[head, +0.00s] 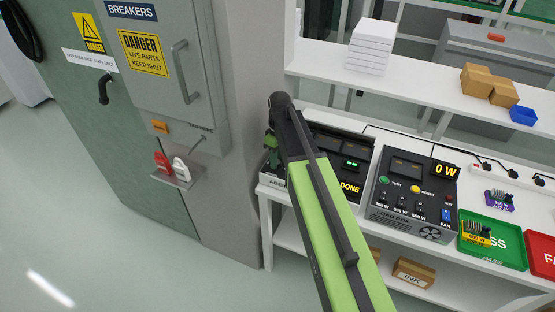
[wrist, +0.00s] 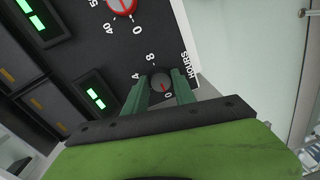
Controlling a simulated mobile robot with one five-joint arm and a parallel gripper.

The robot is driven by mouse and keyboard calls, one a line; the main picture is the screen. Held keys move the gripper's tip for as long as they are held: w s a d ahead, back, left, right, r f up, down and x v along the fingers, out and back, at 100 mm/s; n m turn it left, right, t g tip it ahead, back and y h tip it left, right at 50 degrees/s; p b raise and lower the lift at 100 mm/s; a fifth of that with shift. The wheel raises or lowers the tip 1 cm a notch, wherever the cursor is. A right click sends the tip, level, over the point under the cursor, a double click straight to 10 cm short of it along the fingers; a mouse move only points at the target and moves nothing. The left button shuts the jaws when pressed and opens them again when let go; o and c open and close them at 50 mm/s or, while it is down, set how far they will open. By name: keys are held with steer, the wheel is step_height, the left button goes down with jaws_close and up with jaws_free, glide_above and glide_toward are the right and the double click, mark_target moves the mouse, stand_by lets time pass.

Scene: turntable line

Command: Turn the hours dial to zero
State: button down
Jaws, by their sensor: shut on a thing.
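The hours dial (wrist: 160,80) is a small grey knob on a dark panel, beside the word HOURS and the marks 0, 4 and 8. Its red pointer line appears to point at or close to the 0. My gripper (wrist: 160,88) has one green finger on each side of the dial and is shut on it. In the head view my gripper (head: 272,145) is at the left end of the dark ageing unit (head: 355,148); my arm covers much of that unit and hides the dial. An amber DONE readout shows there.
A second, red-ringed dial (wrist: 122,5) and lit green displays (wrist: 96,98) share the panel. The load box (head: 412,190) stands right of the unit, with the green PASS tray (head: 505,255) beyond. A grey pillar and breaker cabinet (head: 175,70) stand close on the left.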

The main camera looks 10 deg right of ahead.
mark_target(279, 160)
stand_by(0.3)
steer(key=c, duration=1)
jaws_free()
steer(key=shift+c, duration=0.2)
steer(key=shift+r, duration=0.1)
step_height(279, 160, up, 17)
steer(key=p, duration=1.7)
steer(key=shift+w+d, duration=0.35)
